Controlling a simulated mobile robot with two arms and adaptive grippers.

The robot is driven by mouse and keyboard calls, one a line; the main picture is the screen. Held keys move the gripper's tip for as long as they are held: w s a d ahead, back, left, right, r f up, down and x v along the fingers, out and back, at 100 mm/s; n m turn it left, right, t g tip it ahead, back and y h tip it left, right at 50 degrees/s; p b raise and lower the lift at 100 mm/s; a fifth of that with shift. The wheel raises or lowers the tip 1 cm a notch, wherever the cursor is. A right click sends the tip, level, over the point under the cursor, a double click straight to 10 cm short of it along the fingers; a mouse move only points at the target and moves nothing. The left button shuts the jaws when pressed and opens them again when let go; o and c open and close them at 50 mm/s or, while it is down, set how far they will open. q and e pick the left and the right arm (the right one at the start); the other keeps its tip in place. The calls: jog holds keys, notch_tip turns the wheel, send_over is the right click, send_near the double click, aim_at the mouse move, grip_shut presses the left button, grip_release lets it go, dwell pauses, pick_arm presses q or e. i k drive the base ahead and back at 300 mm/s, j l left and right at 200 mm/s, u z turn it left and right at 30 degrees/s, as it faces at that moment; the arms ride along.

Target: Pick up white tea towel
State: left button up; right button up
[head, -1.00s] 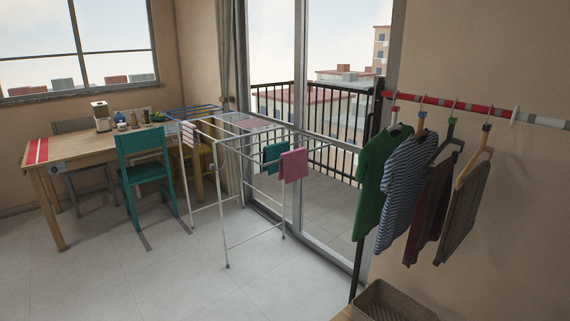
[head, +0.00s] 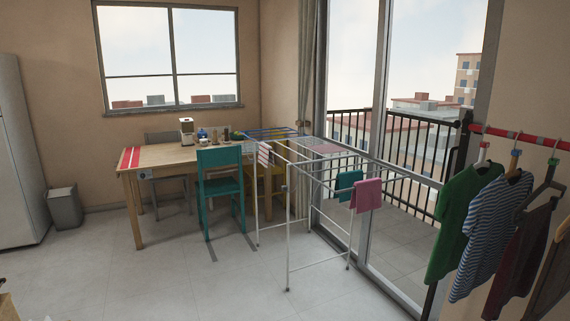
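I cannot make out a white tea towel for certain in the head view. A white drying rack (head: 289,235) stands in the middle of the room by the glass door. A teal cloth (head: 348,186) and a pink cloth (head: 367,195) hang over its right end. A striped red and white cloth (head: 264,153) hangs at its left end. Neither of my grippers is in view.
A wooden table (head: 167,158) with a teal chair (head: 221,185) stands behind the rack. A grey bin (head: 65,208) and a white fridge (head: 18,150) are at the left. Clothes hang from a red rail (head: 510,134) at the right. The floor in front is clear.

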aim_at(265, 157)
jog(key=i+j+u, duration=0.1)
jog(key=i+u, duration=0.15)
jog(key=i, duration=0.45)
jog(key=i+j, duration=0.1)
jog(key=i, duration=0.6)
jog(key=i+j, duration=0.1)
jog(key=i, duration=0.6)
jog(key=i+j, duration=0.15)
jog(key=i, duration=0.6)
jog(key=l+z, duration=0.05)
